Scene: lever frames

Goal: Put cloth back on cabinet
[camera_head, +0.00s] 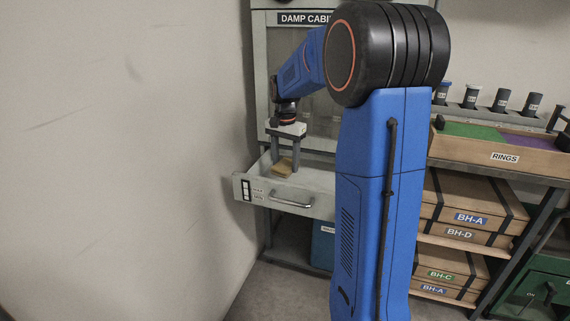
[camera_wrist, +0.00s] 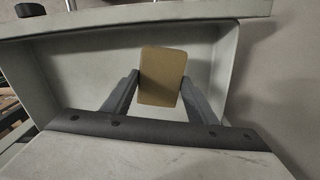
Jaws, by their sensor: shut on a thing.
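A tan folded cloth (camera_head: 282,168) is between the fingers of my gripper (camera_head: 285,165), over the open drawer (camera_head: 315,183) of the damp cabinet (camera_head: 260,85). In the wrist view the cloth (camera_wrist: 162,72) is a flat tan block between the two grey fingertips of my gripper (camera_wrist: 161,84), with the drawer's pale inside around it. My gripper points down and is shut on the cloth. I cannot tell whether the cloth touches the drawer floor. My blue arm hides the right part of the drawer and cabinet.
A bare wall (camera_head: 120,150) stands close on the left. The drawer's front handle (camera_head: 291,201) sticks out toward me. On the right, a shelf holds a rings tray (camera_head: 505,157) and several labelled wooden boxes (camera_head: 470,218). A green case (camera_head: 545,290) stands at lower right.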

